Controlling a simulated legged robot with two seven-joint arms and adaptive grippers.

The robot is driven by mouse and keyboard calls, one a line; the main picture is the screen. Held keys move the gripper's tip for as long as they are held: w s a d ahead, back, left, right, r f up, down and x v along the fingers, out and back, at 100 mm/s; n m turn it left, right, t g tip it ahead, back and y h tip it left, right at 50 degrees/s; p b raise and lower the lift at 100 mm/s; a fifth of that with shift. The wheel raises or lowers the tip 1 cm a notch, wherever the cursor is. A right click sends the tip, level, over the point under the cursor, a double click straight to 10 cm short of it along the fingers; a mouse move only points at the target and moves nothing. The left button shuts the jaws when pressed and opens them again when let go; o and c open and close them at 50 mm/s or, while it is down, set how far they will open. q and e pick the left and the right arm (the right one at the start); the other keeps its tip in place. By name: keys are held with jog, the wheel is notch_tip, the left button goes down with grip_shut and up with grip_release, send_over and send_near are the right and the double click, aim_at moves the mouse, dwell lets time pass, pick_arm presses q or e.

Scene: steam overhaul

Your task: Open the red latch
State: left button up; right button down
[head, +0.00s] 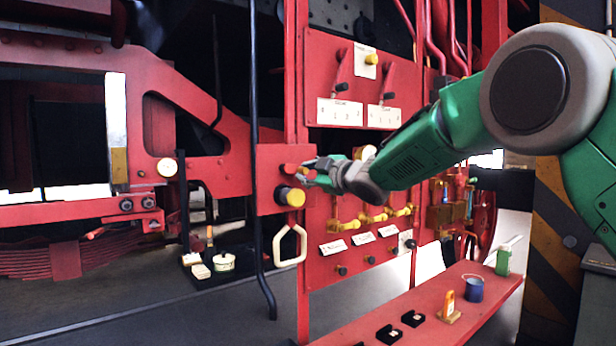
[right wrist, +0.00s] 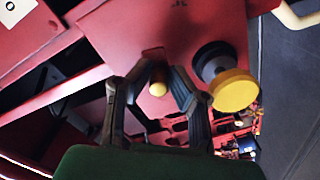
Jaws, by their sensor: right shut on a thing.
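The red latch (head: 289,168) shows as a small red piece on the red panel, left of my right gripper (head: 310,172). My right arm reaches in from the right, and its fingers are at the latch. In the right wrist view the fingers of the gripper (right wrist: 158,68) come together around a small dark red piece (right wrist: 153,53) against the red plate. A small yellow knob (right wrist: 157,88) shows between the fingers. The fingers hide part of the latch, so I cannot tell its exact position. My left gripper is not in view.
A yellow round knob (head: 295,197) sits just below the latch; it is close to the fingers in the right wrist view (right wrist: 234,90). A pale loop handle (head: 290,246) hangs lower. A red shelf (head: 480,310) with small items stands at lower right.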

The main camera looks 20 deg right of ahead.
jog(key=shift+a+r, duration=0.15)
jog(key=shift+r, duration=0.15)
jog(key=c, duration=1.5)
grip_release()
jog(key=shift+a+f, duration=0.1)
jog(key=shift+a, duration=0.1)
jog(key=shift+s, duration=0.1)
jog(key=v, duration=1.1)
jog(key=shift+s+d, duration=0.15)
jog(key=shift+s, duration=0.2)
